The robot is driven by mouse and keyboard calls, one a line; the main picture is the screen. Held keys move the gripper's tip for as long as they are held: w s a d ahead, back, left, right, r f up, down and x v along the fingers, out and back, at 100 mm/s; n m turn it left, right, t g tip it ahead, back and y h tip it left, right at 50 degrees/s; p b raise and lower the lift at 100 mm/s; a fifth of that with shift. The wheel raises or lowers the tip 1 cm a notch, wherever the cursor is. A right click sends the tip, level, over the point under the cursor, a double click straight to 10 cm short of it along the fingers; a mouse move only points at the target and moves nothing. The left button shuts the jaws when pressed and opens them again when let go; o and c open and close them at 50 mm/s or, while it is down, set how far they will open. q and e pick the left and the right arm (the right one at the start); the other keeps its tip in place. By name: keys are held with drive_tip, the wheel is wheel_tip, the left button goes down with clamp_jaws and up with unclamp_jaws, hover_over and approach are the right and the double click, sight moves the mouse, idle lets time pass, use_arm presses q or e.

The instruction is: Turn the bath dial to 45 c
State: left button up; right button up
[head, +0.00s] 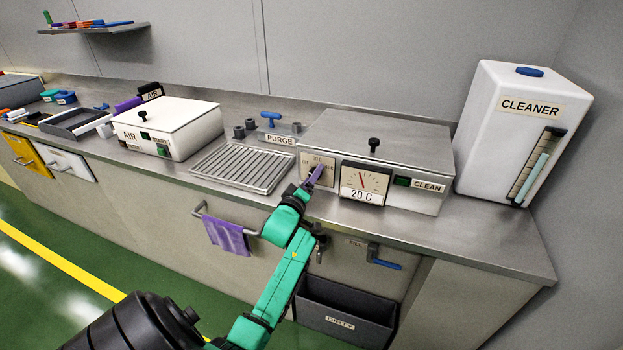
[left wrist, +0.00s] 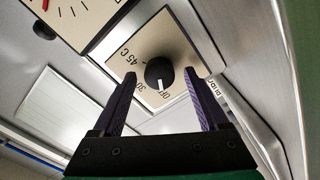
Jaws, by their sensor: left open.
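The bath (head: 380,135) is a grey metal box with a lid on the counter. Its black dial (left wrist: 158,72) sits on a pale panel in the left wrist view, marked OFF, 30 and 45 C. The dial's white mark points at OFF. My left gripper (head: 316,176) is at this panel, largely covering the dial in the head view. Its purple fingers (left wrist: 160,84) are open, one on each side of the dial, with gaps to it. I cannot tell whether the tips touch the panel. The gauge (head: 362,184) beside it reads 20 C. My right gripper is not in view.
A ribbed metal rack (head: 243,167) and a white AIR box (head: 168,128) stand left of the bath. A CLEANER tank (head: 520,125) stands to the right. Below are a blue-handled FILL valve (head: 384,262), a DIRTY bin (head: 345,308) and a purple cloth (head: 227,236) on a rail.

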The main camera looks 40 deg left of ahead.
use_arm(q)
clamp_jaws()
drive_tip(key=shift+m, duration=0.4)
drive_tip(key=m+p, duration=0.1)
drive_tip(key=m, duration=0.7)
drive_tip(key=shift+d, duration=0.1)
drive_tip(key=m, duration=0.2)
drive_tip(key=shift+m, duration=0.4)
drive_tip(key=m+b, duration=0.1)
drive_tip(key=m, duration=0.5)
drive_tip(key=shift+d, duration=0.1)
drive_tip(key=m+b, duration=0.1)
drive_tip(key=m, duration=0.5)
drive_tip(key=shift+b, duration=0.35)
drive_tip(key=shift+m, duration=0.3)
